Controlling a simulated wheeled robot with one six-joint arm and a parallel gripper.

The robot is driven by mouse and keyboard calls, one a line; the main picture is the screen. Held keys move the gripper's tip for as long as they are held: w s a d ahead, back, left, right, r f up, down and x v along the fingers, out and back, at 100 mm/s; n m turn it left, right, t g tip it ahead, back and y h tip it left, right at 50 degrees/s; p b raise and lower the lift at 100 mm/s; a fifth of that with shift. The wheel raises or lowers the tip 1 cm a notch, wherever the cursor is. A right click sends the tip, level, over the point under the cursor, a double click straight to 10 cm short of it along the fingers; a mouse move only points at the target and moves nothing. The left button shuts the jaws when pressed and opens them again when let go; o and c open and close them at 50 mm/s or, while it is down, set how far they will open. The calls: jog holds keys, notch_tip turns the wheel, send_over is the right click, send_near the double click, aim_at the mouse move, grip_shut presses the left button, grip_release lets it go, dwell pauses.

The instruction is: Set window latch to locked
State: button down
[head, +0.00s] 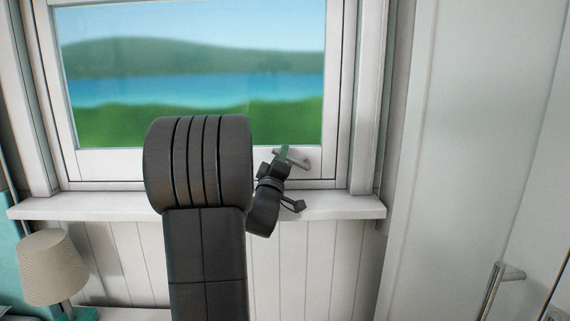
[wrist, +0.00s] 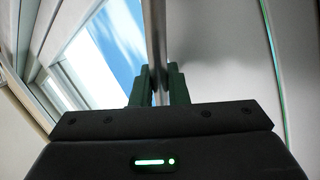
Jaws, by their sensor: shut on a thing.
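The window latch (head: 297,160) is a small metal handle on the lower rail of the window frame, right of the middle in the head view. My gripper (head: 283,153) is at it, with green fingertips partly hiding it. In the wrist view my gripper (wrist: 158,88) has its green fingers shut on the latch's metal bar (wrist: 157,45), which runs up out of the picture between them. The latch's mount is hard to make out behind my gripper.
The window (head: 200,60) shows a lake and hills. A white sill (head: 340,206) juts out below my gripper. A lamp (head: 53,266) stands at lower left. A tall pale door (head: 480,130) with a metal handle (head: 492,288) is on the right.

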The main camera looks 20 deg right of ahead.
jog(key=shift+a+f+n+t+y+b, duration=0.1)
jog(key=shift+f+n+t+y+b, duration=0.3)
jog(key=shift+f+n+y+b, duration=0.25)
jog(key=shift+r+n, duration=0.2)
jog(key=shift+n, duration=0.05)
jog(key=c, duration=1.5)
grip_release()
jog(key=shift+r, duration=0.2)
